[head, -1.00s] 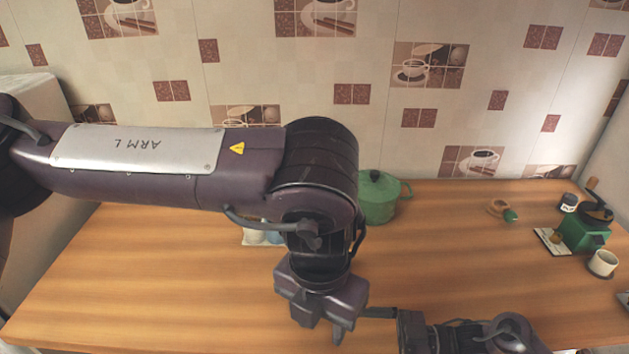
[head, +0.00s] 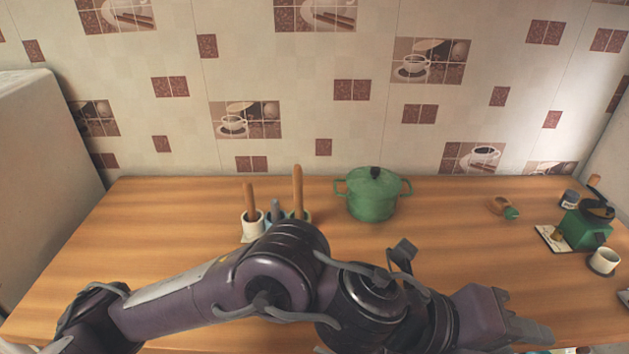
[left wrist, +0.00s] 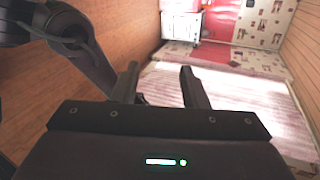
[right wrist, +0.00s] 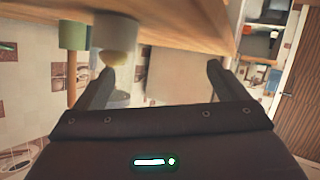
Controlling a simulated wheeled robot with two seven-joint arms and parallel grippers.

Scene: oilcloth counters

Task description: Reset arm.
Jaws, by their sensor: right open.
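My left arm comes in from the left in the head view and lies low across the front of the counter. Its gripper (head: 510,328) points right, near the counter's front edge. In the left wrist view my left gripper's fingers (left wrist: 160,85) stand apart with nothing between them. My right gripper is out of the head view. In the right wrist view its fingers (right wrist: 160,75) are wide apart and hold nothing.
A wooden counter (head: 180,230) carries a green lidded pot (head: 372,196), a white cup (head: 252,224) with a wooden handle, a green grinder (head: 583,229) and a small white cup (head: 603,261).

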